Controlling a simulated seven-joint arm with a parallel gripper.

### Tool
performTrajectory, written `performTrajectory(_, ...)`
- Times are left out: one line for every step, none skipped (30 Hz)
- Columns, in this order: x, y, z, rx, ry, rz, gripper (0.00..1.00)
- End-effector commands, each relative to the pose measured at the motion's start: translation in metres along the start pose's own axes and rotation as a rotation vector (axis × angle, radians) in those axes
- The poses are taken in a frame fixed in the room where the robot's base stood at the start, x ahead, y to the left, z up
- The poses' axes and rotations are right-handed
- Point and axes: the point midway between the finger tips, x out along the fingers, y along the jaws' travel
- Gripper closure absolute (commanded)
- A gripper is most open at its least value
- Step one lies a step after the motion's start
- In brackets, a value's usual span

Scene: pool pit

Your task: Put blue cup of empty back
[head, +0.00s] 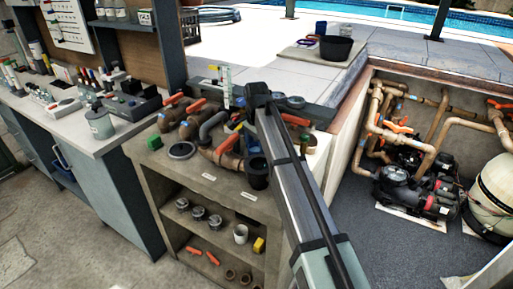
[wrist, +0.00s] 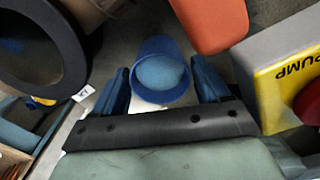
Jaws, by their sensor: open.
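A blue cup (wrist: 160,78) stands between the two blue fingers of my gripper (wrist: 161,70) in the wrist view. The fingers are open, one on each side of the cup, with gaps visible. The inside of the cup shows lighter blue; I cannot tell whether that is its bottom or some content. In the head view my arm crosses the cabinet top and hides the gripper and most of what is under it; I cannot pick out the cup there with certainty.
In the wrist view, an orange handle (wrist: 213,22) lies beyond the cup, a yellow PUMP box (wrist: 285,85) with a red button is close on the right, and a large dark ring (wrist: 75,60) is left. In the head view, pipes (head: 215,122) with orange handles crowd the cabinet top.

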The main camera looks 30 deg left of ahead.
Motion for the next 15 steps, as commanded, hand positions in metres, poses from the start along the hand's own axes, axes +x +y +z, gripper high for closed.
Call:
performTrajectory(-0.004, -0.001, 0.000, 0.000, 0.000, -0.001, 0.25)
performTrajectory(-0.007, -0.001, 0.000, 0.000, 0.001, -0.001, 0.25)
performTrajectory(-0.012, -0.001, 0.000, 0.000, 0.001, -0.002, 0.25)
performTrajectory(-0.016, -0.001, 0.000, 0.000, 0.001, -0.002, 0.25)
performTrajectory(-0.021, -0.001, 0.000, 0.000, 0.001, -0.001, 0.25)
performTrajectory(-0.027, -0.001, -0.001, 0.000, 0.001, -0.002, 0.25)
performTrajectory(-0.033, -0.001, -0.001, 0.000, 0.001, -0.002, 0.25)
performTrajectory(-0.039, -0.002, -0.001, 0.000, 0.001, -0.003, 0.25)
performTrajectory(-0.047, -0.001, -0.001, 0.000, 0.001, -0.002, 0.25)
performTrajectory(-0.052, -0.001, -0.001, 0.000, 0.001, -0.002, 0.25)
performTrajectory(-0.058, -0.002, -0.001, 0.000, 0.001, -0.002, 0.25)
performTrajectory(-0.066, -0.002, -0.001, 0.000, 0.001, -0.002, 0.25)
performTrajectory(-0.071, -0.002, -0.001, 0.000, 0.001, -0.002, 0.25)
performTrajectory(-0.077, -0.001, -0.001, 0.000, 0.001, -0.002, 0.25)
performTrajectory(-0.083, -0.002, -0.001, 0.000, 0.001, -0.002, 0.25)
